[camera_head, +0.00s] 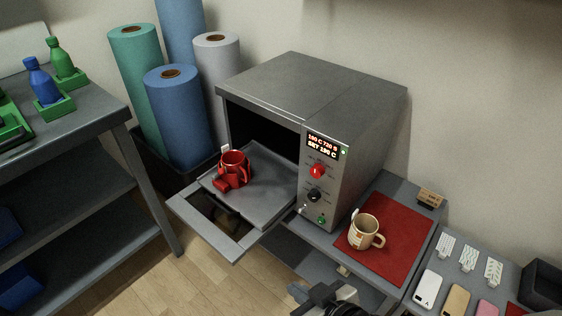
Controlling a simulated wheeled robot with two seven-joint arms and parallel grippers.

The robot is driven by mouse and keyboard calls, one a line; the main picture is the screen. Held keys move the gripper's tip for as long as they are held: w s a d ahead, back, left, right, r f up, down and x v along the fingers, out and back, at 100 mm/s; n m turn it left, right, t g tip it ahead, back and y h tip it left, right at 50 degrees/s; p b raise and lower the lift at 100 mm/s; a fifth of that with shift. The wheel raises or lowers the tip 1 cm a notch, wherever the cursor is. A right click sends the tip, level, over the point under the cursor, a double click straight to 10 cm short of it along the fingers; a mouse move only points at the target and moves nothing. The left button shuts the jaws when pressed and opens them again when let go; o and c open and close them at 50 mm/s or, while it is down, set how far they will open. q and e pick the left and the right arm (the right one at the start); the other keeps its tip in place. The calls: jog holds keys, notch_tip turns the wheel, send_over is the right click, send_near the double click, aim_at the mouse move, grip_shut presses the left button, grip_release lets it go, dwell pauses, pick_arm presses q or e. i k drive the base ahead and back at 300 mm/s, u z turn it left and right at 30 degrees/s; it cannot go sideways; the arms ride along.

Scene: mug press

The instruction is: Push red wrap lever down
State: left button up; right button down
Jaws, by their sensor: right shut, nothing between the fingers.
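A red wrap (236,163) sits on the grey pull-out tray (268,203) in front of the press oven's opening. Red parts stick out at its lower front, and a small pale tab (225,148) shows at its upper left. I cannot tell clearly which part is the lever or how it stands. My right gripper (302,299) is at the bottom edge, below and to the right of the wrap and well apart from it. It is shut and empty. My left gripper is not in view.
The grey oven (311,85) has a front panel with a red knob (317,171). Its door (240,241) hangs open below the tray. A beige mug (364,232) stands on a red mat (405,235) at the right. Phones (428,288) lie further right. Tall rolls (180,115) stand behind left.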

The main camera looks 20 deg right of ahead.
aim_at(221, 171)
jog(key=z, duration=0.15)
jog(key=i, duration=1)
